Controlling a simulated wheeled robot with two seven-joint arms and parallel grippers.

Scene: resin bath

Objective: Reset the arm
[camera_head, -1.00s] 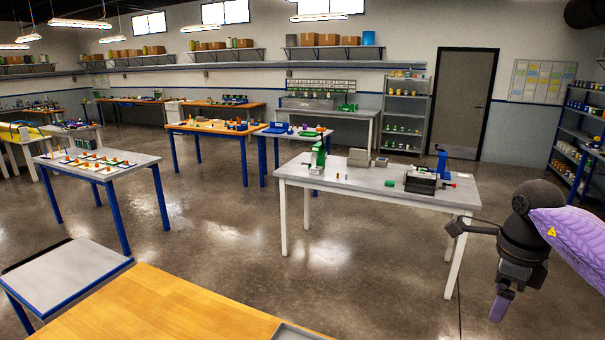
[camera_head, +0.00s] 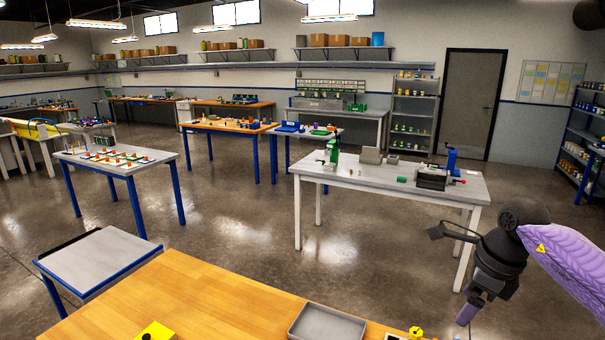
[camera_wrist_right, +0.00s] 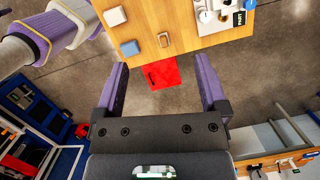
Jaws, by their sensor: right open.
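My right arm comes in from the right edge of the head view, purple and black, with the gripper (camera_head: 467,312) hanging low over the floor, right of the wooden table (camera_head: 215,300). In the right wrist view the two purple fingers of the right gripper (camera_wrist_right: 163,80) stand wide apart with nothing held between them. A red object (camera_wrist_right: 162,73) shows beyond and below the fingers, at the edge of a wooden tabletop (camera_wrist_right: 185,30). My left gripper is not in the head view.
On the wooden table are a grey tray (camera_head: 328,326) and a yellow block (camera_head: 155,332). A grey-topped bench (camera_head: 350,178) with green and blue devices stands ahead. A small blue-edged table (camera_head: 95,262) stands at left. Open floor lies between them.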

